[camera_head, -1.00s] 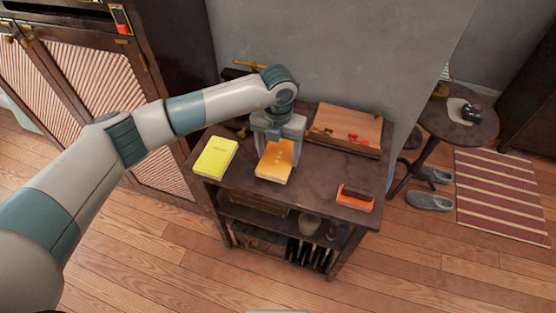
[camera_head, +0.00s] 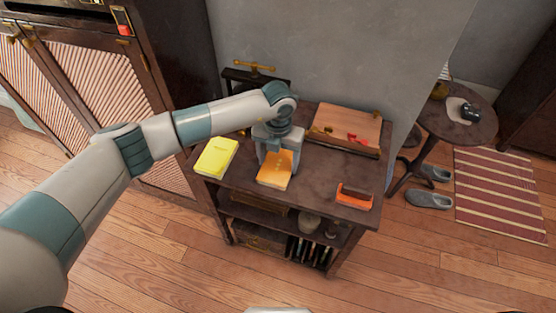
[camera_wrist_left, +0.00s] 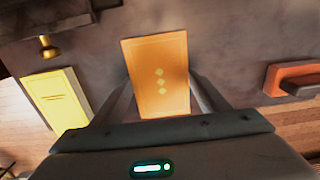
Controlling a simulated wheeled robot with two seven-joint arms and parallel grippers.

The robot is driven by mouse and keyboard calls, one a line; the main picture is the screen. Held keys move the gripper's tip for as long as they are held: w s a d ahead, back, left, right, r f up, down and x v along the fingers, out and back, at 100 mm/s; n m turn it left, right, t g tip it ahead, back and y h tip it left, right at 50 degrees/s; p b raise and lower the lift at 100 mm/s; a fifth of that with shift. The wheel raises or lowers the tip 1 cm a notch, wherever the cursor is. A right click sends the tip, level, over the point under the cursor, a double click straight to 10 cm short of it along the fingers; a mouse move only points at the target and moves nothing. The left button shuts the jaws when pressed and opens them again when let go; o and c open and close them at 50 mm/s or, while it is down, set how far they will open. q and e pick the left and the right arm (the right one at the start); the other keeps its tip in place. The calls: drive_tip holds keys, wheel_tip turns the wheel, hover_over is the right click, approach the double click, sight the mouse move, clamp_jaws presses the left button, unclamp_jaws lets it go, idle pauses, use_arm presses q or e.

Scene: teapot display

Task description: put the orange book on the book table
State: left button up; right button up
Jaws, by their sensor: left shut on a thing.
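The orange book (camera_head: 275,172) is over the dark wooden table (camera_head: 310,187), near its front edge; I cannot tell whether it touches the top. My left gripper (camera_head: 279,160) points down from behind the book, with one finger at each side of it, shut on it. In the left wrist view, the orange book (camera_wrist_left: 158,75) lies between the two fingers of the left gripper (camera_wrist_left: 162,97), cover facing the camera. The yellow book (camera_head: 216,157) lies flat on the table to its left. My right gripper is not in view.
A wooden box (camera_head: 346,130) is at the table's back right, and an orange-and-dark block (camera_head: 354,196) at its front right. A dark press with a brass handle (camera_head: 254,67) stands behind. The tabletop between the books and the orange-and-dark block is clear.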

use_arm(q)
drive_tip(key=o, duration=0.8)
drive_tip(key=shift+c, duration=0.2)
drive_tip(key=o, duration=0.4)
drive_tip(key=shift+c, duration=0.2)
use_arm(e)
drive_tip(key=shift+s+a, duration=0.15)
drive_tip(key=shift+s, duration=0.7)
use_arm(q)
drive_tip(key=shift+r, duration=0.15)
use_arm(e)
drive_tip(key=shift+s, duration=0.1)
